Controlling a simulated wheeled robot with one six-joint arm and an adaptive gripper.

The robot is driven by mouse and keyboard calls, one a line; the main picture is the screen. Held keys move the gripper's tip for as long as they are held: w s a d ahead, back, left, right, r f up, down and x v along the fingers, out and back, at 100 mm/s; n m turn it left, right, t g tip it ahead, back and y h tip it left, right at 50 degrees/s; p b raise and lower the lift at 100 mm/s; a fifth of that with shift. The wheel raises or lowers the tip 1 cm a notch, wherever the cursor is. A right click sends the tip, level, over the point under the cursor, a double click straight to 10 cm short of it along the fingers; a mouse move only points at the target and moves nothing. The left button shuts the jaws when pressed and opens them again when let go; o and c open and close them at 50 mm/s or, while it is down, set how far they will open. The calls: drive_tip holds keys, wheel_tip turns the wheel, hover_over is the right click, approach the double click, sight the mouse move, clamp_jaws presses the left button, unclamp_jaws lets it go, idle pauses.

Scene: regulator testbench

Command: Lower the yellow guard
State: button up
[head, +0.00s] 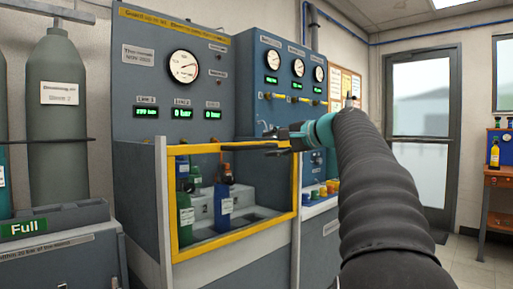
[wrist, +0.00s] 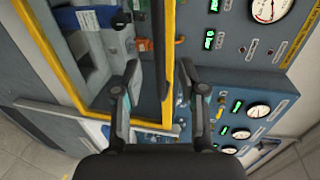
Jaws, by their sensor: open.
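The yellow guard (head: 171,205) is a yellow-framed clear panel across the front of the bench's filling bay in the head view. Its top bar runs level with the bay's side walls, and bottles show through it. My gripper (head: 236,149) is at this top bar, coming from the right, open and empty. In the wrist view, turned sideways, the guard's frame (wrist: 49,56) crosses the upper left. One bar passes between the two spread fingers of my gripper (wrist: 161,70). Whether a finger touches the bar I cannot tell.
A green bottle (head: 186,215) and a blue bottle (head: 223,200) stand in the bay. The panel with a round gauge (head: 183,66) rises behind. A grey cylinder (head: 58,115) stands at left. A door (head: 422,130) is at right, with open floor before it.

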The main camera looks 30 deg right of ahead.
sight(259, 146)
drive_tip(key=shift+x, duration=3.15)
clamp_jaws()
